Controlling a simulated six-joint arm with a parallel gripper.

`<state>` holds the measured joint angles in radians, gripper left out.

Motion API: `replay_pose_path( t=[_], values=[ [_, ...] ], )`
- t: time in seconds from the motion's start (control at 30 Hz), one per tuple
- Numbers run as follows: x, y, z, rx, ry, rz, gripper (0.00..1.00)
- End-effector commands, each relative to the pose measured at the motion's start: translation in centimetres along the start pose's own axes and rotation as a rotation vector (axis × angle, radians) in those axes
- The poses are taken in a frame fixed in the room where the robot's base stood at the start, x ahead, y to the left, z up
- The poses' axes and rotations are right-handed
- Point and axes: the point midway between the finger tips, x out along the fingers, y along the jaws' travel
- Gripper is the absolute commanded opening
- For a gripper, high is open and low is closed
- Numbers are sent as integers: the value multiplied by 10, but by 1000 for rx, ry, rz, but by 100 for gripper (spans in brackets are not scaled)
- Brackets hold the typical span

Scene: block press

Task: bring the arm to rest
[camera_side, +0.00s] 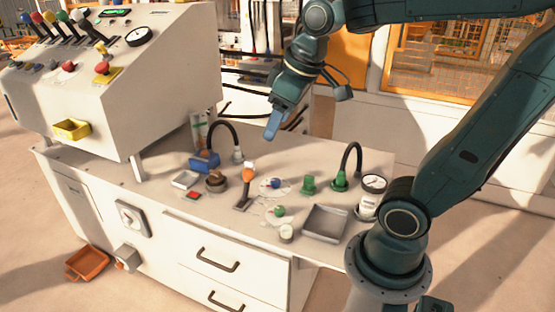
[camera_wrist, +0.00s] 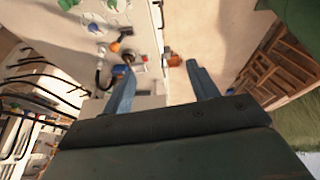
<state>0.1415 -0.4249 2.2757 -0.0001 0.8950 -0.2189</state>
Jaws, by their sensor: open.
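My gripper (camera_side: 273,124) hangs in the air above the back part of the white workbench (camera_side: 150,190), its blue fingers pointing down. In the wrist view its two blue fingers (camera_wrist: 158,82) stand well apart with nothing between them. My gripper touches nothing on the bench. My arm reaches in from the right, from a base at the bench's right end.
A control console (camera_side: 160,75) rises at left. An orange bin (camera_side: 87,262) lies on the floor.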

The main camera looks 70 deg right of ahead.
Motion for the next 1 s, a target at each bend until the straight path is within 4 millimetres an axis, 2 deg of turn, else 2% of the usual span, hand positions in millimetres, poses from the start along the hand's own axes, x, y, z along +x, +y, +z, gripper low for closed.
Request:
replay_pose_path(
  t=[0.2, 0.43, 0.6, 1.0],
  values=[
    [-13, -25, 39, 41, 56, -21, 59],
    [-16, -40, 69, 78, 93, -43, 59],
    [-16, -43, 77, 90, 102, -50, 59],
    [-15, -43, 78, 91, 102, -50, 59]
  ],
)
